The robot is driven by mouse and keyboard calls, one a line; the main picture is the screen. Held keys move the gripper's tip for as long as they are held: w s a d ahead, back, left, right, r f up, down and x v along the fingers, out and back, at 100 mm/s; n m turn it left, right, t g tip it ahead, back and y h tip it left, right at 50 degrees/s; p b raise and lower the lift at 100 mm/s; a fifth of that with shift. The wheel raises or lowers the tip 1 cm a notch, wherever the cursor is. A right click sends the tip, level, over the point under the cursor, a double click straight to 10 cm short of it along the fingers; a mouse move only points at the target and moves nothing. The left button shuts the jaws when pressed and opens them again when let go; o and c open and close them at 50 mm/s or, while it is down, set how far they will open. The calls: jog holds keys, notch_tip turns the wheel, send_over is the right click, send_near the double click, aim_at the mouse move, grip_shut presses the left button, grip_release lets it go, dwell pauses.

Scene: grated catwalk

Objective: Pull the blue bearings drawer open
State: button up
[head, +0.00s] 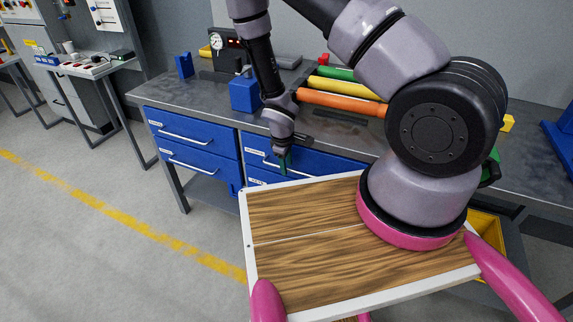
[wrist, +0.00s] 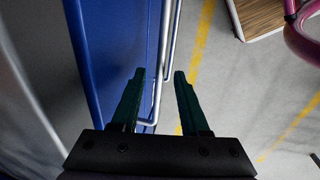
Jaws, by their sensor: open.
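Blue drawers with pale bar handles sit under the grey bench. Their small labels are too small to read, so I cannot tell which is the bearings drawer. My gripper (head: 284,163) is in front of the upper drawer (head: 325,164) of the middle column, near its handle, and partly covers it. In the wrist view my gripper (wrist: 160,78) is open, with two dark green fingers apart. A silver handle bar (wrist: 166,52) runs between the fingertips in that view, beside a blue drawer front (wrist: 115,40). I cannot tell whether the fingers touch the bar.
Two more blue drawers (head: 190,130) are to the left. The bench top (head: 185,92) holds a blue block (head: 244,95), a gauge (head: 217,41) and coloured rolls (head: 340,101). My wood-topped base stands close before the drawers. Open floor (head: 90,270) with a yellow line lies left.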

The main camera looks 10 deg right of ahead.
grip_shut()
dwell(1.4)
